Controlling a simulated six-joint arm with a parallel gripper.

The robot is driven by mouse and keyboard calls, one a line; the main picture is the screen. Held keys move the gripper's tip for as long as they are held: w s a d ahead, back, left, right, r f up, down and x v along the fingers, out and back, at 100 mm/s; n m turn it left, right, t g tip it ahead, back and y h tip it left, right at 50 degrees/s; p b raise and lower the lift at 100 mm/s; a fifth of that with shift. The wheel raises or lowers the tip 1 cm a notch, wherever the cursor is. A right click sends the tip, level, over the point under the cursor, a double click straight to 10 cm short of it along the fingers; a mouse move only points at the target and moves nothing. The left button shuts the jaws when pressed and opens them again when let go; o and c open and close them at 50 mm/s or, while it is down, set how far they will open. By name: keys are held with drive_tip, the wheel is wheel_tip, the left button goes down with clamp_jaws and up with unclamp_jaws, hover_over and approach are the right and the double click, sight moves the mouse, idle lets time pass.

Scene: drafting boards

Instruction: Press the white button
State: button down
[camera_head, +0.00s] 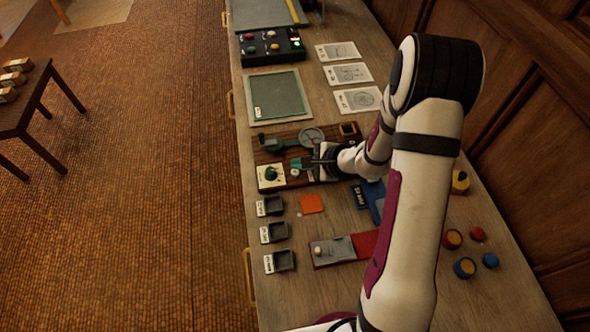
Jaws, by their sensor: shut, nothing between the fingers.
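A black control box (288,57) lies at the far end of the bench with several small coloured buttons. One of them, a pale button (271,34), looks white, but it is too small to be sure. My gripper (307,162) is shut and empty. It is over the brown wooden panel (265,157) in the middle of the bench, well apart from the black box. The fingers point left, near a small teal part of the panel; I cannot tell whether they touch it.
A green mat (275,97) lies between the panel and the black box. White cards (347,73) lie to its right. Small dark trays (271,207), an orange square (311,204) and a red-and-grey block (333,252) are nearer. My arm covers part of the bench's right side.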

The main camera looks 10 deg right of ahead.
sight(299, 176)
drive_tip(key=shift+r, duration=2.5)
drive_tip(key=s+a+r+n+g+y, duration=0.2)
drive_tip(key=s+a+r+n+g, duration=0.1)
drive_tip(key=s+a+r+n, duration=0.55)
drive_tip(key=s+d+r+n+g+h, duration=0.2)
drive_tip(key=s+h, duration=0.1)
drive_tip(key=s, duration=0.7)
drive_tip(key=s+d+r+n+g+h, duration=0.1)
drive_tip(key=s+d+n+g+h, duration=0.1)
drive_tip(key=s, duration=0.8)
drive_tip(key=shift+s+d+r+h, duration=0.4)
drive_tip(key=shift+d+h, duration=0.15)
drive_tip(key=shift+h, duration=0.15)
drive_tip(key=shift+n, duration=0.25)
